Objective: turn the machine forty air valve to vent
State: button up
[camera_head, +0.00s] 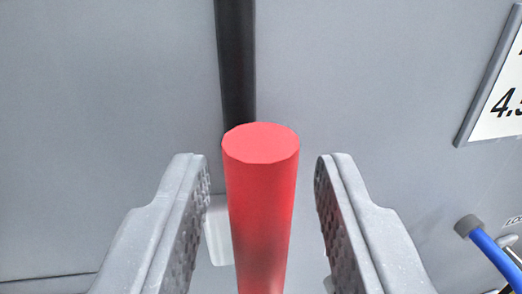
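A red cylindrical handle (262,205) stands between the two grey fingers of my gripper (262,195), its flat round end facing up in the picture. It looks like the valve's lever, but the valve body is mostly hidden behind it. My gripper is open, with a gap between the handle and each ridged finger pad. No machine number or vent marking is readable here.
A grey machine panel fills the background. A dark vertical pipe (236,65) runs behind the handle. A blue hose (492,250) with a grey fitting (467,226) and a partly cut-off small label (513,221) are at the lower right.

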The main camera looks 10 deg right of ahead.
jog(key=shift+w+f, duration=0.1)
jog(key=shift+w, duration=0.2)
